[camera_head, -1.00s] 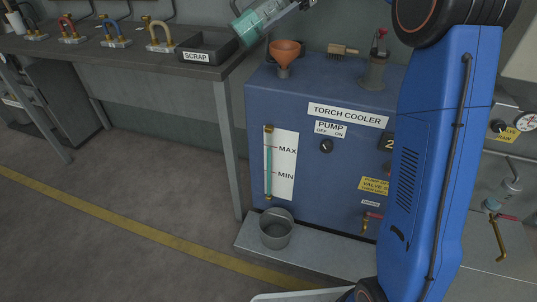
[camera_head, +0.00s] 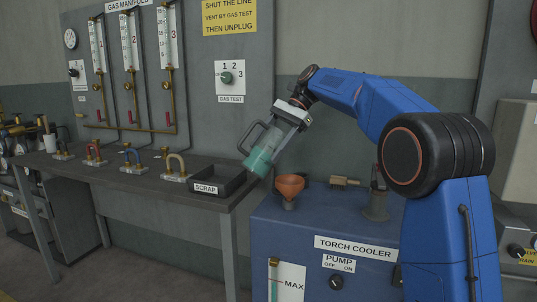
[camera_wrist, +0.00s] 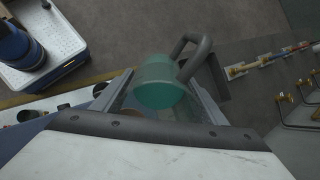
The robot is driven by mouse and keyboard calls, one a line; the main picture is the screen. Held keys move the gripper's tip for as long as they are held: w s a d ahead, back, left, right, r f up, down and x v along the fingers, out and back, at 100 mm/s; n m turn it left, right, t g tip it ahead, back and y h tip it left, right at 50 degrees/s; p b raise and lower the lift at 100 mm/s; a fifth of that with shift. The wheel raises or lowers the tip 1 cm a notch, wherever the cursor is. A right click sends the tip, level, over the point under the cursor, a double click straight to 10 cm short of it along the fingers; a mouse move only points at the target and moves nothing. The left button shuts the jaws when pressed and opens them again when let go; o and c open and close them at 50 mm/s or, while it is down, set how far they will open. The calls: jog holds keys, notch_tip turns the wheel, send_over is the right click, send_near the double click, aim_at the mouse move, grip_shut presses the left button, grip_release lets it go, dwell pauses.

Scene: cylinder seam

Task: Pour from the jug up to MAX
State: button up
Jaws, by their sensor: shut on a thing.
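My gripper (camera_head: 284,122) is shut on the jug (camera_head: 264,152), a clear vessel with green liquid and a dark handle. The jug is tilted, above and left of the orange funnel (camera_head: 290,184) on the torch cooler (camera_head: 330,218), and apart from it. No stream of liquid shows. In the wrist view the jug (camera_wrist: 158,88) sits between the fingers, its handle to the upper right. The level gauge (camera_head: 288,282) with its MAX mark is at the bottom edge; its lower part is cut off. I cannot tell the exact level in its tube.
The scrap tray (camera_head: 218,184) is on the bench (camera_head: 120,180) at left, close below the jug. The gas manifold (camera_head: 130,60) is on the wall behind.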

aim_at(274, 138)
jog(key=shift+a+r+t+h, duration=0.15)
jog(key=shift+r+t+h, duration=0.25)
jog(key=shift+r+h, duration=0.4)
jog(key=shift+w+d+r+t+h, duration=0.15)
jog(key=shift+d+t+h, duration=0.25)
jog(key=shift+h, duration=0.6)
jog(key=shift+w+d+r+t+h, duration=0.1)
jog(key=shift+d+t+h, duration=0.25)
jog(key=shift+h, duration=0.65)
jog(key=shift+w+d+r+t+h, duration=0.15)
jog(key=shift+d+t+h, duration=0.25)
jog(key=shift+h, duration=0.6)
jog(key=shift+a, duration=0.1)
jog(key=shift+s, duration=0.1)
